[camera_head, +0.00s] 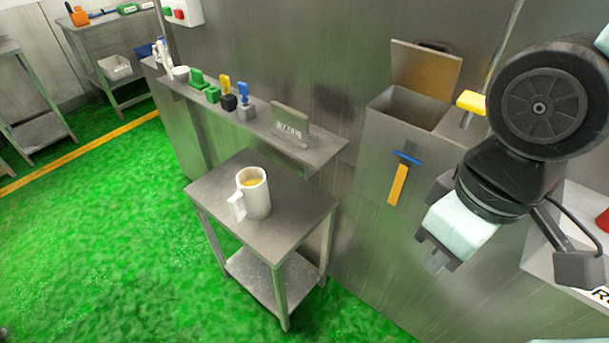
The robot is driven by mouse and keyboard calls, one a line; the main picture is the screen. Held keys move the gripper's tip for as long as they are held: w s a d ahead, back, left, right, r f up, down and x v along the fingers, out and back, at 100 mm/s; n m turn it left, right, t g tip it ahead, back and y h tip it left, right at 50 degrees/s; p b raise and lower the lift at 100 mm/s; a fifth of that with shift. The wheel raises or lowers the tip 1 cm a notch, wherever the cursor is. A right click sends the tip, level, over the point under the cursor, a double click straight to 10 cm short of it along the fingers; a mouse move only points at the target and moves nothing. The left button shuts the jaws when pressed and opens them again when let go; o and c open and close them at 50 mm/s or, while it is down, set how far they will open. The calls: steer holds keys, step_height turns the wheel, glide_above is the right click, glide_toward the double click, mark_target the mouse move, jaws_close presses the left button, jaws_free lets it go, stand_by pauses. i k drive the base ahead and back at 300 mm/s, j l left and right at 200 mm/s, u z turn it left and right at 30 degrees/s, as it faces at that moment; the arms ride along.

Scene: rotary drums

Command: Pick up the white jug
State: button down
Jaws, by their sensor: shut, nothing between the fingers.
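The white jug (257,195) stands upright on a small steel table (283,230) near the middle of the view. It is open at the top, with something yellowish-brown inside. Its handle (238,206) points to the front left. My gripper (436,262) hangs at the right, well apart from the jug and pointing down. It is shut with nothing in it.
A narrow steel ledge (320,150) behind the table holds several small green, yellow and blue tools and a sign (290,127). An open steel bin (408,107) with a blue-and-orange scraper (399,180) is on the wall. Green floor (100,230) lies free at the left.

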mark_target(253, 192)
steer(key=i+l+u, duration=0.15)
steer(key=u, duration=0.25)
steer(key=i+l+u, duration=0.1)
steer(key=u, duration=0.3)
steer(key=l+u, duration=0.4)
steer(key=i+j, duration=0.05)
steer(key=j, duration=0.05)
